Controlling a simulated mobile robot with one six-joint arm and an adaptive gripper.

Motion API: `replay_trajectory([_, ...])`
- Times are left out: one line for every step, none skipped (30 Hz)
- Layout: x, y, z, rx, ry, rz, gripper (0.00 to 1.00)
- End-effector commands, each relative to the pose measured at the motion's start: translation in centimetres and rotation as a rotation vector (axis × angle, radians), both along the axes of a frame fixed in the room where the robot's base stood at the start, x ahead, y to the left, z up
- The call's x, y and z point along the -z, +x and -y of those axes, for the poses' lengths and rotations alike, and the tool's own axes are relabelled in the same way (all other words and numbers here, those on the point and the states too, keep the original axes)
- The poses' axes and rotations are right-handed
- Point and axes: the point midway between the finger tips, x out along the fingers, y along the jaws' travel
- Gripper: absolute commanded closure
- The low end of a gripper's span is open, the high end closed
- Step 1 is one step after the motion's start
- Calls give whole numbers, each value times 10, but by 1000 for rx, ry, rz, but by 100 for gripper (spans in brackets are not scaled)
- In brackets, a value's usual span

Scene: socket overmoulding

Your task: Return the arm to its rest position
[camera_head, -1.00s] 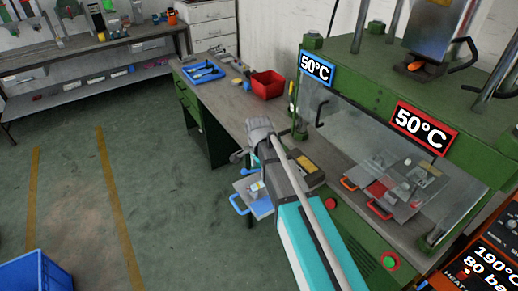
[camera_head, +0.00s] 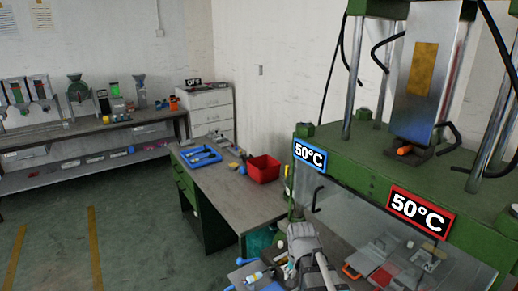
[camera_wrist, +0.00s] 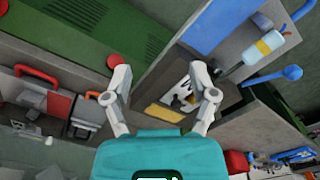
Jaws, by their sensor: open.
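My gripper (camera_wrist: 158,72) is open in the wrist view, its two grey fingers spread well apart with nothing between them. It points down over the area beside the green press. In the head view my arm (camera_head: 306,250) is at the lower middle, in front of the press; the fingertips are hard to make out there.
The green press (camera_head: 360,172) with 50°C signs stands right. The workbench (camera_head: 236,195) holds a blue tray (camera_head: 199,158) and red bin (camera_head: 263,170). Open floor lies left.

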Motion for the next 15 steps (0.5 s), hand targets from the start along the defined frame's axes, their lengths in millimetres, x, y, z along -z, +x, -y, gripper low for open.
replay_trajectory([0, -13, 11, -44, 0, 0, 26])
replay_trajectory([0, -18, 16, -77, 0, 0, 26])
replay_trajectory([0, -24, 22, -116, 0, -1, 26])
replay_trajectory([0, -28, 27, -145, 0, -1, 26])
replay_trajectory([0, -32, 30, -172, 0, -1, 26])
replay_trajectory([0, -36, 35, -205, 0, -1, 26])
replay_trajectory([0, -39, 38, -227, 1, -1, 26])
replay_trajectory([0, -42, 41, -247, 1, -1, 26])
replay_trajectory([0, -45, 44, -271, 1, -1, 26])
replay_trajectory([0, -47, 46, -285, 1, -1, 26])
replay_trajectory([0, -48, 47, -297, 1, -1, 26])
replay_trajectory([0, -50, 49, -310, 1, -1, 26])
replay_trajectory([0, -50, 50, -317, 1, -1, 26])
replay_trajectory([0, -51, 50, -322, 1, -1, 26])
replay_trajectory([0, -51, 51, -327, 1, -1, 26])
